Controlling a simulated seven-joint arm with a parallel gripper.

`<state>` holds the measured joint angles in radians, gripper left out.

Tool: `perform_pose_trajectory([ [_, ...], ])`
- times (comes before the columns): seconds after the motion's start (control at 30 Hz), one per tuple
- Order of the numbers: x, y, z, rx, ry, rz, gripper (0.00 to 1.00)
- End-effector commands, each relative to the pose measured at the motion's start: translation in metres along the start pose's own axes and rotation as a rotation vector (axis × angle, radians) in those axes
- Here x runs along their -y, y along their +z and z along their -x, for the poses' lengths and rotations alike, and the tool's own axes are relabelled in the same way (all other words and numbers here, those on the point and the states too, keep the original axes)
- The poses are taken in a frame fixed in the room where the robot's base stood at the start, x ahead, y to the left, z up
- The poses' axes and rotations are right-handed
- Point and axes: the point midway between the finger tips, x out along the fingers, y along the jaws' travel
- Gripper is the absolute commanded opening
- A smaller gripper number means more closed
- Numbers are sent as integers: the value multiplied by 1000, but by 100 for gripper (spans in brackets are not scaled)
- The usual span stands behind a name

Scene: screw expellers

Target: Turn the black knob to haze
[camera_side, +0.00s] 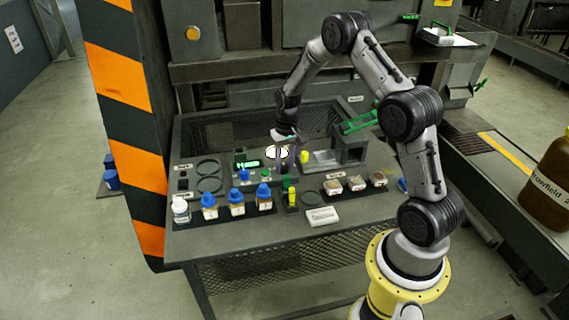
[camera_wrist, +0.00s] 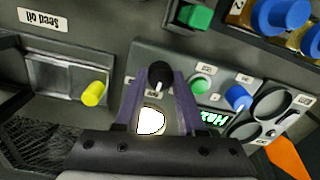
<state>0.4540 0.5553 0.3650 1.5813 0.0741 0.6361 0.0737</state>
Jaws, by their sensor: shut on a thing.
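The black knob (camera_wrist: 158,75) sits on a grey control panel, with a pale pointer line running down its face in the wrist view. My gripper (camera_wrist: 160,84) has its purple fingers on both sides of the knob and is shut on it. A small display (camera_wrist: 213,118) with glowing green letters, apparently starting "Haz", is on the same panel, its end partly hidden. It also shows in the side view (camera_side: 248,164). In the side view my gripper (camera_side: 284,153) reaches down to the panel and hides the knob.
A lit white round window (camera_wrist: 151,121) lies beside the knob. Green (camera_wrist: 201,84) and blue (camera_wrist: 238,97) knobs are close by on the panel. A yellow knob (camera_wrist: 94,93) is at left. Blue-capped jars (camera_side: 236,204) and sample dishes (camera_side: 356,183) line the table's front.

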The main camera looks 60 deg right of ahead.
Motion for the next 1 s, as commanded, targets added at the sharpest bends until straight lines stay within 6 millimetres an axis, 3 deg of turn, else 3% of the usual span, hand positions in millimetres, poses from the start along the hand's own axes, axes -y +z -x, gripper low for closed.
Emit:
perform_pose_trajectory([
  [0.37,0,-1,2,-3,-1,-3,0],
  [0.4,0,-1,2,-3,-1,-3,42],
  [0.57,0,-1,2,-2,-1,-3,69],
  [0.87,0,0,2,-2,0,-2,69],
  [1.0,0,-1,13,-5,-1,-2,69],
])
